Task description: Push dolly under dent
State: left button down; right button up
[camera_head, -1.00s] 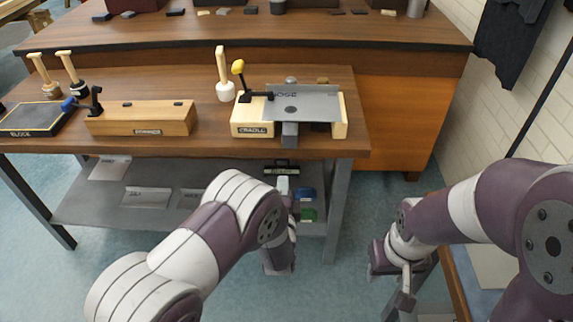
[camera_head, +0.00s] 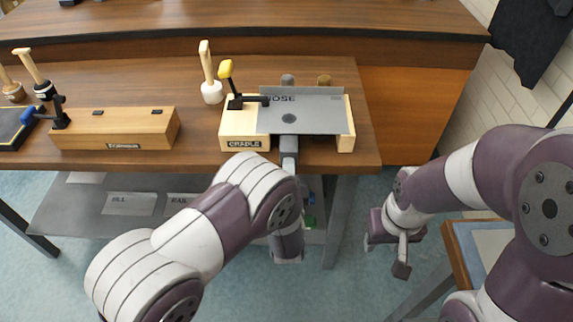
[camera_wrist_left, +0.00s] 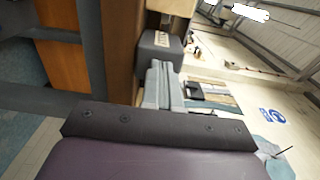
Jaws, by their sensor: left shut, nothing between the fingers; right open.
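A grey sheet panel (camera_head: 305,112) marked "NOSE" lies across the wooden cradle (camera_head: 240,126) on the bench. A dark round dent (camera_head: 289,119) shows near its middle. The grey dolly block (camera_head: 288,144) is below the panel's front edge, in the cradle's gap; it also shows in the left wrist view (camera_wrist_left: 158,52). My left gripper (camera_head: 289,166) is shut and empty, its tips at the dolly's near face; whether they touch is unclear. In the left wrist view its fingers (camera_wrist_left: 162,66) point at the block. My right gripper (camera_head: 386,256) is open, low at right, away from the bench.
A yellow-handled clamp (camera_head: 229,82) reaches onto the panel's left side. A mallet (camera_head: 208,75) stands behind the cradle. A wooden box (camera_head: 115,128) and a dark block (camera_head: 12,127) are at left. A lower shelf (camera_head: 85,213) holds sheet pieces. A wooden edge (camera_head: 458,262) is near my right arm.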

aim_at(288, 148)
dwell(0.4)
pick_arm(q)
jog(key=w+b, duration=0.1)
jog(key=w, duration=0.6)
jog(key=shift+w+b, duration=0.15)
jog(key=shift+b, duration=0.2)
jog(key=shift+r, duration=0.1)
